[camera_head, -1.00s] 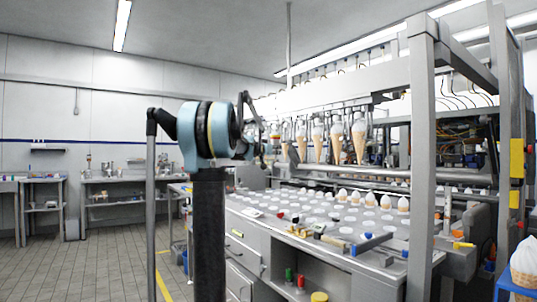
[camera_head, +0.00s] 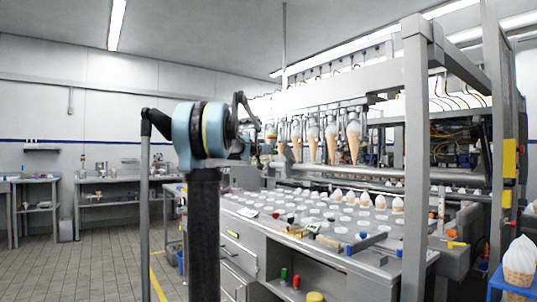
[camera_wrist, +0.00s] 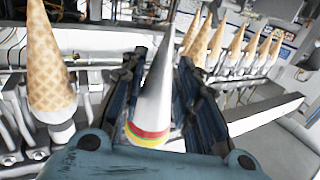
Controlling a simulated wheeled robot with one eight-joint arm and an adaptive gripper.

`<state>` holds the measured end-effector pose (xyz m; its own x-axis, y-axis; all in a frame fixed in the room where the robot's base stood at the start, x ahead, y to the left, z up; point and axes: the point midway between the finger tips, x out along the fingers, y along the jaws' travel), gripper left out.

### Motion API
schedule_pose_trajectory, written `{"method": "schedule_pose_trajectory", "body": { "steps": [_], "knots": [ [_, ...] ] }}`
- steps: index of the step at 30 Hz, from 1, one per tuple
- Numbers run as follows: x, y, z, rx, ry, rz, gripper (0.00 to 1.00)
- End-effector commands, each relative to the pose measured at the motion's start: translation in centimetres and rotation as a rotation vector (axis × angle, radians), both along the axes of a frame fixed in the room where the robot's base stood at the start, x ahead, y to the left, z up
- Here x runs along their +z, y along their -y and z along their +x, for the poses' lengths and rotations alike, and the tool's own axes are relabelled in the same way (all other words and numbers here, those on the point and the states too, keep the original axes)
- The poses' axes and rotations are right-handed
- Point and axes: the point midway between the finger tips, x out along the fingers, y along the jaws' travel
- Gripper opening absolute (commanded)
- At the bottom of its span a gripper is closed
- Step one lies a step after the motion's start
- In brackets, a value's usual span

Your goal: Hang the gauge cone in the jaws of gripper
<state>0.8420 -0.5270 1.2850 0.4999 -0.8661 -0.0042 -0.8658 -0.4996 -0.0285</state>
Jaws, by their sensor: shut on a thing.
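The gauge cone (camera_wrist: 155,95) is smooth silver with red, yellow and green bands at its wide end. In the wrist view it stands between the two dark fingers of my gripper (camera_wrist: 161,62), which is shut on it. Its narrow end points to the top of that picture. A row of machine grippers holds several waffle cones (camera_head: 353,142), tips down. In the wrist view they appear tips up, one large waffle cone (camera_wrist: 50,65) left of mine and several to the right. I cannot tell which jaws are empty.
A grey frame post (camera_head: 416,170) stands right of the cone row. Below the row is a metal worktop (camera_head: 275,212) with round white spots and several filled cones. A blue stand (camera_head: 503,278) with a filled cone is at the lower right. Tiled floor lies open at left.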

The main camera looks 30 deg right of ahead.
Motion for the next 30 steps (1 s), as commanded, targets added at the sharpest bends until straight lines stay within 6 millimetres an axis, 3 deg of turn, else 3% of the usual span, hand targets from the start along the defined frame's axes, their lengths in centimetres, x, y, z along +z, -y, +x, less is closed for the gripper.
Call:
{"method": "schedule_pose_trajectory", "body": {
  "steps": [30],
  "knots": [
    [0.0,2.8,0.2,0.0,0.0,0.0,0.12]
  ]
}}
